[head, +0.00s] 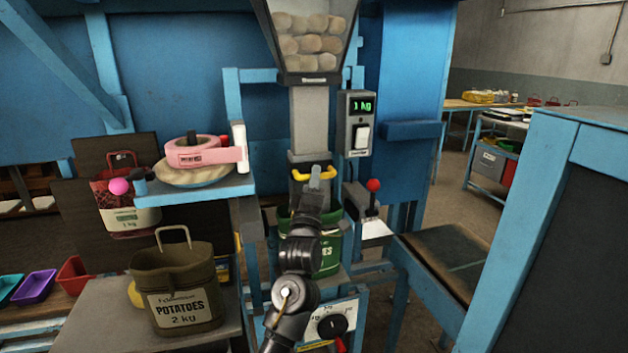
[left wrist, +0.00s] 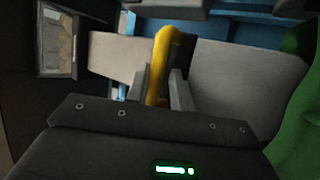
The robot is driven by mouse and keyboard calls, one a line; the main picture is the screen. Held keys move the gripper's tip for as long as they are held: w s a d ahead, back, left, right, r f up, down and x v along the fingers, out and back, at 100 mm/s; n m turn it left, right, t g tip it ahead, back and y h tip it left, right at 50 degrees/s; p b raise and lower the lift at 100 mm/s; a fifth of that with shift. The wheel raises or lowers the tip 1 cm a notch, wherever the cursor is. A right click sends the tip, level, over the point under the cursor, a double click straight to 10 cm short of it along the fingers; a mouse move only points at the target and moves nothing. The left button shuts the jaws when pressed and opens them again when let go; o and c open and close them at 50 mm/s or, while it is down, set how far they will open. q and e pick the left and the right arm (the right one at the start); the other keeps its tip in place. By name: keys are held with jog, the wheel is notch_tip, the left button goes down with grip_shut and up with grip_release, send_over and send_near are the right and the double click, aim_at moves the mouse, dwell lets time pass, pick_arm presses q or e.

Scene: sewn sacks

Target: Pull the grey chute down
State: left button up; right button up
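The grey chute (head: 309,118) hangs below the hopper of potatoes, with a yellow handle (head: 329,171) across its lower front. A green potato sack (head: 329,243) is under the chute, partly hidden by my left arm. My left gripper (head: 316,178) is at the handle. In the left wrist view the yellow handle (left wrist: 161,62) lies between the two fingers (left wrist: 160,88), which appear to press it from both sides. The chute's grey face (left wrist: 230,75) shows behind them. My right gripper is not in view.
A scale box (head: 358,122) reading 1 kg and a red-knobbed lever (head: 373,186) stand right of the chute. A blue shelf (head: 190,192) with pink tape (head: 205,153) is at left. An olive sack (head: 180,285) stands on the lower left table.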

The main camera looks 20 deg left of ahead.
pick_arm(q)
jog(key=b+v, duration=0.3)
jog(key=v, duration=0.7)
jog(key=shift+s+f, duration=0.2)
jog(key=shift+s, duration=0.05)
